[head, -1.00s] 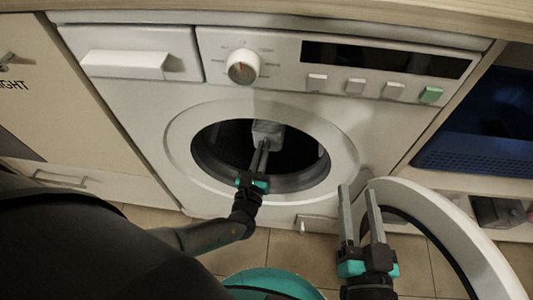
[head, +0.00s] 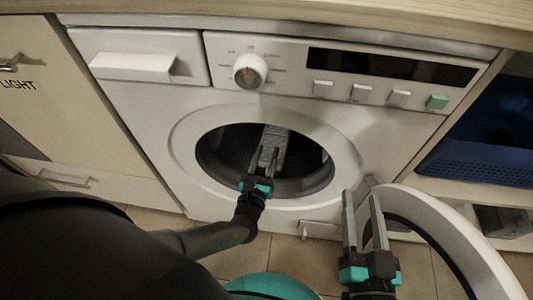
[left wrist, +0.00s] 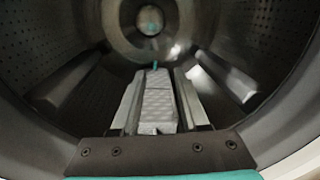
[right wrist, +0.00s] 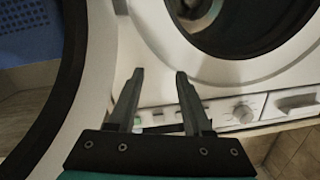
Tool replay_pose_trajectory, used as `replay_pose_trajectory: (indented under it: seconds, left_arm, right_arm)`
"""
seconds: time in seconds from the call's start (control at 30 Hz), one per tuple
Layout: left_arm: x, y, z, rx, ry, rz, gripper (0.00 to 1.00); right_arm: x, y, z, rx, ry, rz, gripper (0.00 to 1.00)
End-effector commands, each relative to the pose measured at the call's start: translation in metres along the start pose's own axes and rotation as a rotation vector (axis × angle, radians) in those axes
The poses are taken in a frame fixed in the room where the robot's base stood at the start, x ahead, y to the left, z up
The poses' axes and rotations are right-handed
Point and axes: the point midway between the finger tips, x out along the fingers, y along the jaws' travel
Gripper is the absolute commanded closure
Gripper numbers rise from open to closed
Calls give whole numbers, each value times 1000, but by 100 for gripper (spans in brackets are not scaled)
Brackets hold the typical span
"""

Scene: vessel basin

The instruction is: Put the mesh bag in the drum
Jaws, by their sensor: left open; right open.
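The mesh bag (head: 275,137) is a pale grey, quilted-looking block inside the dark drum (head: 228,148) of the washing machine. In the left wrist view the bag (left wrist: 158,100) lies lengthwise low in the perforated drum (left wrist: 60,45), between the spread fingers. My left gripper (head: 265,151) reaches through the round opening and is open around the bag; slim gaps seem to show beside it. Whether the bag rests fully on the drum floor is hard to tell. My right gripper (head: 361,196) is open and empty in front of the machine, beside the swung-open door (head: 432,207).
The door stands open at the lower right, near my right gripper. A control panel with a dial (head: 250,71) and several buttons is above the opening. A blue crate (head: 475,165) sits on the shelf at right. A drawer handle (head: 65,180) is at left.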

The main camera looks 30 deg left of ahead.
Motion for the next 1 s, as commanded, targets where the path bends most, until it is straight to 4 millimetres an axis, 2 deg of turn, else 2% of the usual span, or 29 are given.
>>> replay_pose_trajectory:
  seconds: [0.23,0.37,0.67,1.0]
  left_arm:
    - [-4,0,-1,0,4,0,55]
    - [-14,0,-1,1,5,-1,55]
    - [-54,0,0,1,4,-1,55]
    - [-112,0,0,1,5,-1,55]
  right_arm:
    - [0,0,1,-2,-10,0,50]
    - [2,4,1,-22,-59,3,50]
    - [6,18,10,-57,-227,39,50]
    - [0,36,18,-90,-418,87,50]
